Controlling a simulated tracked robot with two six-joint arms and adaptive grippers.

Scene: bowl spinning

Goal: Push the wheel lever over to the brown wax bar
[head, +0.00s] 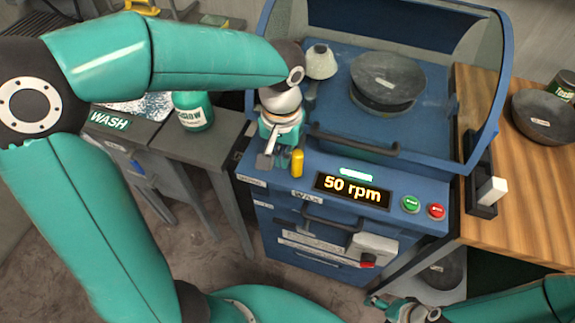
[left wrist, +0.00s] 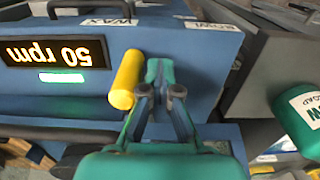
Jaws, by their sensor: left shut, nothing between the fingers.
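A yellow lever handle (head: 297,163), which I take for the wheel lever, stands at the front left of the blue machine, behind the WAX label (head: 305,198). In the left wrist view the yellow handle (left wrist: 125,80) is nearer the WAX label than the BOWL label (left wrist: 212,25). My left gripper (head: 267,158) is shut and empty just left of the handle. Its fingertips (left wrist: 160,75) are close beside it; I cannot tell if they touch. My right gripper (head: 412,312) is low at the bottom right, its fingers unclear. I cannot make out a brown wax bar.
A dark bowl (head: 388,80) sits inside the machine under the raised hood. A black handle bar (head: 355,143) runs right of the lever. The display (head: 352,190) reads 50 rpm. A green bottle (head: 193,110) stands left, and a wooden table (head: 520,170) is right.

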